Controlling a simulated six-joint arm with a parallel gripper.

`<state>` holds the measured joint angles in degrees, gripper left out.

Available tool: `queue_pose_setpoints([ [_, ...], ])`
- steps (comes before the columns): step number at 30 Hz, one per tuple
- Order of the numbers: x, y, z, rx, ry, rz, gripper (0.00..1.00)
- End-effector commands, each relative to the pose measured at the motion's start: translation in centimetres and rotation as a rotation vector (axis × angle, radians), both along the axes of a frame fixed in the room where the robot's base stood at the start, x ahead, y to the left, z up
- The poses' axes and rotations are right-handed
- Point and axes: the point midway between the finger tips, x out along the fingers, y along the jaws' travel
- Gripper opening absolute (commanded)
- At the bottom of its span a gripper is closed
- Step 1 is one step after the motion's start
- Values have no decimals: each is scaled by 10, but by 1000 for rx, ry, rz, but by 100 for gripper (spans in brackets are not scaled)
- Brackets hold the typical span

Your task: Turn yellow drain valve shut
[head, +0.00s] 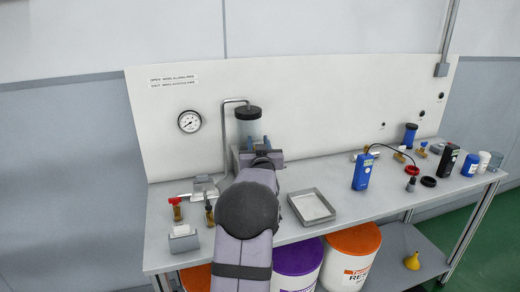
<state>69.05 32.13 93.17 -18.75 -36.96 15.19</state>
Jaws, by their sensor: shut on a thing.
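My gripper (252,144) is at the front of a clear cylinder with a black lid (248,124), which stands at the back of the bench against the white panel. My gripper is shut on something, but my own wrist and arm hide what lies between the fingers. No yellow drain valve shows; the lower front of the cylinder, behind my gripper, is hidden. How far any valve handle is turned cannot be seen.
Left of my arm are a red-handled brass valve (176,206), a dark-handled valve (208,212) and a gauge (190,122). Right are a grey tray (328,217), a blue meter (363,172) and several small items. A yellow funnel (412,261) lies on the lower shelf.

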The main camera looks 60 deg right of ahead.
Motion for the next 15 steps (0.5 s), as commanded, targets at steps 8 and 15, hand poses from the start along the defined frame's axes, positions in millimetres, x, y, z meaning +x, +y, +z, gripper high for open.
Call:
queue_pose_setpoints([
  [8, 3, 1, 11, -11, -2, 132, 10],
  [15, 5, 3, 9, -9, -2, 201, 10],
])
